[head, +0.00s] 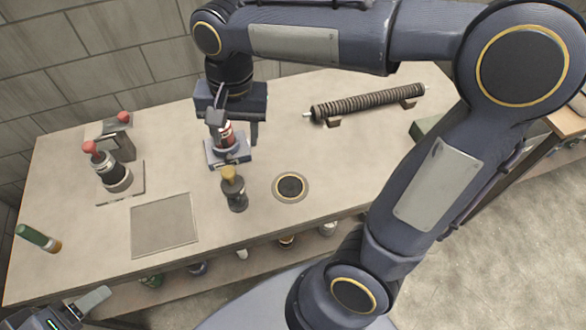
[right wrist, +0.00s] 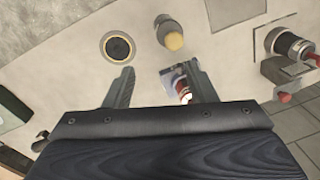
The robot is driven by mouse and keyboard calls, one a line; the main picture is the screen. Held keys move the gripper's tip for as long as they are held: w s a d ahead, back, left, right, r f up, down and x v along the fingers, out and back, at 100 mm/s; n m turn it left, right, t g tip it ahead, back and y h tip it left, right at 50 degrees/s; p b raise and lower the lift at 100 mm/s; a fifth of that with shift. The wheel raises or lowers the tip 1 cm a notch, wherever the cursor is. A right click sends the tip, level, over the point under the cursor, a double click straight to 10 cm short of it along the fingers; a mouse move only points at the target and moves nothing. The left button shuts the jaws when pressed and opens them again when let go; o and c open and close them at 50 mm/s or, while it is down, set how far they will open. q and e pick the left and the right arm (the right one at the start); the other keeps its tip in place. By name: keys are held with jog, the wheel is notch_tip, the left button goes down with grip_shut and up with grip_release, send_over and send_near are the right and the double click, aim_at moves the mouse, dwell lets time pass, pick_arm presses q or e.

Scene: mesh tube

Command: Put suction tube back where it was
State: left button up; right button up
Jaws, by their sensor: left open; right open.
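The suction tube appears to be the dark ribbed tube (head: 368,101) lying across two small brown supports at the back right of the table (head: 330,150). A pale tip shows at its left end. My right gripper (head: 236,128) is open and points down, left of the tube and apart from it. It hangs over a red and white item on a small blue stand (head: 226,157). Its spread fingers (right wrist: 160,68) also show in the right wrist view, with the red item (right wrist: 183,88) near one finger. My left gripper (head: 88,308) is open and empty at the bottom left, off the table's front.
A yellow-topped dark bottle (head: 234,190) stands beside a round dark inset (head: 290,187). A grey square panel (head: 163,225), a red-topped dark device (head: 113,173) and a green cylinder (head: 38,238) are on the left. My right arm crosses above the table's right side.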

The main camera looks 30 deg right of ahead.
jog(key=s+d+f+n+t+y, duration=0.1)
jog(key=s+d+f+n+t, duration=0.1)
jog(key=s, duration=0.5)
jog(key=s+d+f+n+t+y, duration=0.1)
jog(key=s+d+f+n+t, duration=0.1)
jog(key=s, duration=0.5)
jog(key=shift+d+f+n+t+y, duration=0.25)
jog(key=shift+d+n+t+y, duration=0.2)
jog(key=shift+d, duration=0.7)
